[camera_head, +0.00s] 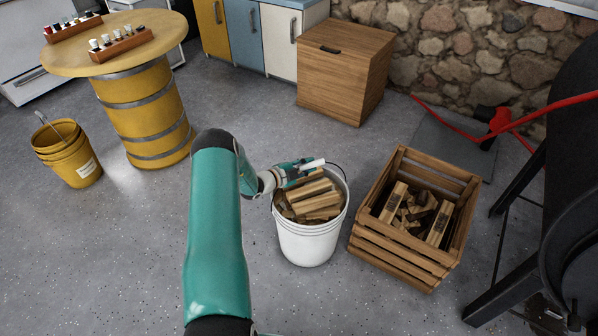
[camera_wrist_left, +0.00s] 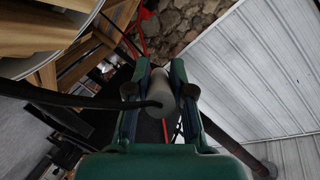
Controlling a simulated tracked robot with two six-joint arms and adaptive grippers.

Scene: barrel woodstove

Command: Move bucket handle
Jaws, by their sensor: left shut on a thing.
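A white bucket (camera_head: 308,243) stands on the floor, filled with pieces of split wood (camera_head: 312,198). Its thin dark wire handle has a pale cylindrical grip (camera_head: 313,164), held up over the back part of the bucket. My left gripper (camera_head: 298,170) is shut on that grip. In the left wrist view, the grip (camera_wrist_left: 160,92) lies between the two green fingers, and the dark wire (camera_wrist_left: 90,100) runs off to the left from it. The fingers partly hide the grip. My right gripper is in neither view.
A wooden crate (camera_head: 400,247) with firewood stands close on the right. A wooden cabinet (camera_head: 340,75) stands behind. A yellow bucket (camera_head: 75,167) and barrel table (camera_head: 150,105) are at left.

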